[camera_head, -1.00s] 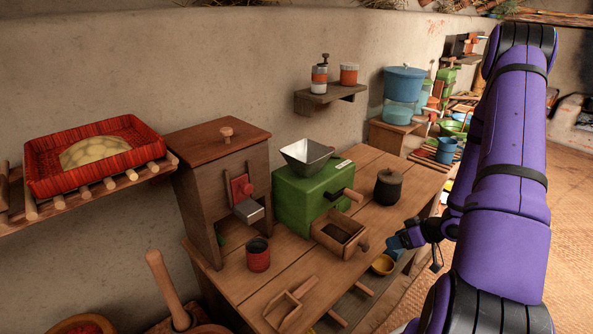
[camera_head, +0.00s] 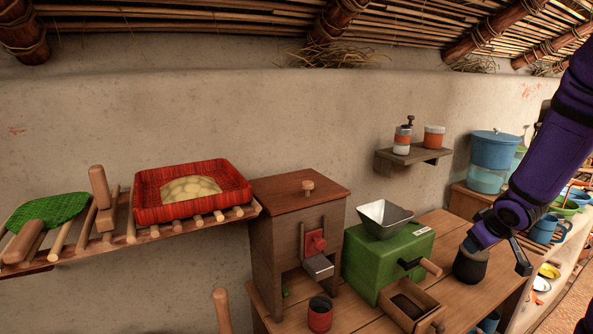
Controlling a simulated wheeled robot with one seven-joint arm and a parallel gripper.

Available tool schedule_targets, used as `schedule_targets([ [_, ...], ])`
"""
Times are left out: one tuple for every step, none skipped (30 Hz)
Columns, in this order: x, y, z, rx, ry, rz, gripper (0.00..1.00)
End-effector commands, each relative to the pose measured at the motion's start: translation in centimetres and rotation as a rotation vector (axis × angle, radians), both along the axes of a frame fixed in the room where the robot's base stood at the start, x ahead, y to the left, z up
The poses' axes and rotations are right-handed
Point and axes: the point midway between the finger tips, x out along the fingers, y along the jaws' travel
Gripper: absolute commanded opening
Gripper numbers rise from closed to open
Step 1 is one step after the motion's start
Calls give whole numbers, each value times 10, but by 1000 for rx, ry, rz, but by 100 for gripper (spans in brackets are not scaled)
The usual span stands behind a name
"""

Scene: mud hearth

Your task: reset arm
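My purple arm (camera_head: 548,150) reaches down from the upper right.
A wooden table (camera_head: 455,228) carries a wooden cabinet (camera_head: 270,240), a green grinder (camera_head: 372,264) and a red cup (camera_head: 320,314). A red basket (camera_head: 148,201) sits on a slatted shelf at left. A blue water container (camera_head: 494,152) stands behind the arm.

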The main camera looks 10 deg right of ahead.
Motion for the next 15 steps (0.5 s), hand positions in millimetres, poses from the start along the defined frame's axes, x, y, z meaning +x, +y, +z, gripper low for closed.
schedule_targets([
  [0,9,19,-21,-7,-16,58],
  [-2,14,29,-29,-8,-28,58],
  [-4,20,41,-40,-9,-44,58],
  [-6,25,50,-46,-10,-56,58],
  [-9,30,58,-50,-10,-68,58],
  [-12,37,69,-55,-10,-83,58],
  [-16,43,77,-57,-10,-94,58],
  [-19,49,85,-57,-12,-105,58],
  [-24,57,95,-57,-12,-119,58],
  [-28,63,102,-54,-13,-128,58],
  [-33,69,110,-52,-13,-138,58],
  [-39,78,119,-47,-13,-149,58],
  [-44,84,125,-42,-13,-158,58],
  [-49,91,132,-36,-14,-165,58],
  [-57,100,139,-26,-13,-174,58],
])
